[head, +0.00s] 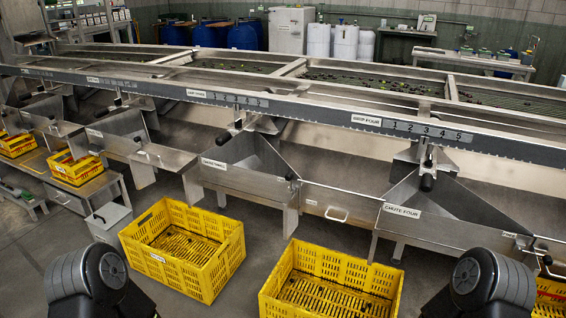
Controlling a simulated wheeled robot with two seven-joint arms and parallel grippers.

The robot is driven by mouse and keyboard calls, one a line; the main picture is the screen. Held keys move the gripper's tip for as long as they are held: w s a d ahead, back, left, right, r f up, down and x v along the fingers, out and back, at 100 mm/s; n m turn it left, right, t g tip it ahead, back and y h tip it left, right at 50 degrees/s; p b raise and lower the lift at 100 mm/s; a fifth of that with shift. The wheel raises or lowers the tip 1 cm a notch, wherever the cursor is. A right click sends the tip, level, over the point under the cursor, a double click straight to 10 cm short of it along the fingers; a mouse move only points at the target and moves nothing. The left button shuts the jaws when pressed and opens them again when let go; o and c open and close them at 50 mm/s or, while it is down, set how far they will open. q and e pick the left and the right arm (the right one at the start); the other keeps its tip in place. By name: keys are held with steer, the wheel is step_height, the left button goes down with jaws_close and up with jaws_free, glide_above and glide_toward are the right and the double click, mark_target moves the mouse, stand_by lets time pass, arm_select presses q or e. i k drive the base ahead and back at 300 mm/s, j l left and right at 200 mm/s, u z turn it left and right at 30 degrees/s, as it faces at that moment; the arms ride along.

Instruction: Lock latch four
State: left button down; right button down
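The chute labelled "CHUTE FOUR" (400,211) is the steel chute at right. A black-gripped lever (428,181) stands upright at its top, below the numbered scale (432,131). A small tag (509,235) sits near the chute's right end, too small to read. A black knob (548,261) shows beyond it at the right edge. I cannot tell which of these fittings is latch four, or whether it is locked. Neither of my grippers is in view; only dark rounded parts of my arms show at the bottom left and bottom right.
The long steel sizer rail (300,108) runs across the view. A chute with a similar lever (238,125) stands left of chute four. Empty yellow crates (215,278) (290,262) stand on the floor below. A pale pull handle (336,216) is on the panel between the chutes.

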mark_target(289, 176)
steer(key=i+j+u, duration=0.1)
steer(key=i+j, duration=0.2)
steer(key=i, duration=0.25)
steer(key=i+j+u, duration=0.15)
steer(key=i, duration=0.35)
steer(key=i+j+u, duration=0.1)
steer(key=i+j, duration=0.2)
steer(key=i, duration=0.3)
steer(key=i+j+u, duration=0.15)
steer(key=i, duration=0.4)
